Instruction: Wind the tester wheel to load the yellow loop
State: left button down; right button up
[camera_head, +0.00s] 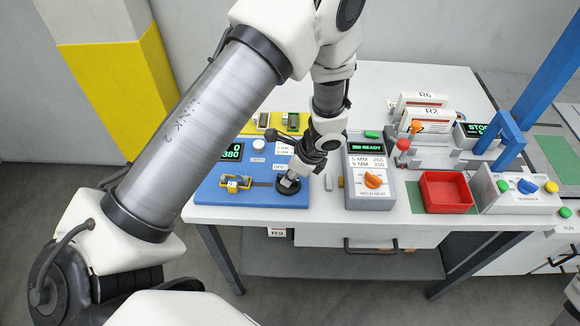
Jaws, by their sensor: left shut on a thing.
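My left gripper (288,183) points down onto the black tester wheel (296,201) and is shut on a part of it, seemingly its knob; the fingers hide most of that part. The wheel sits at the right of the blue tester board (215,196). The yellow loop (236,183) lies on the board left of the wheel, around small fittings. A tester display (231,153) behind it shows green digits, apparently 0 over 380. My right gripper is not in view.
Right of the wheel stands the grey weld-heat box (368,182) with an orange knob, close to my gripper. Farther right are a red tray (445,192) and a transfer box (522,194) with buttons. The white table (400,78) is clear at the back.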

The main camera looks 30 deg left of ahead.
pick_arm(q)
jog(key=shift+s+f, duration=0.1)
dwell(0.4)
jog(key=c, duration=1.2)
grip_release()
jog(key=shift+o, duration=0.2)
jog(key=v, duration=1.2)
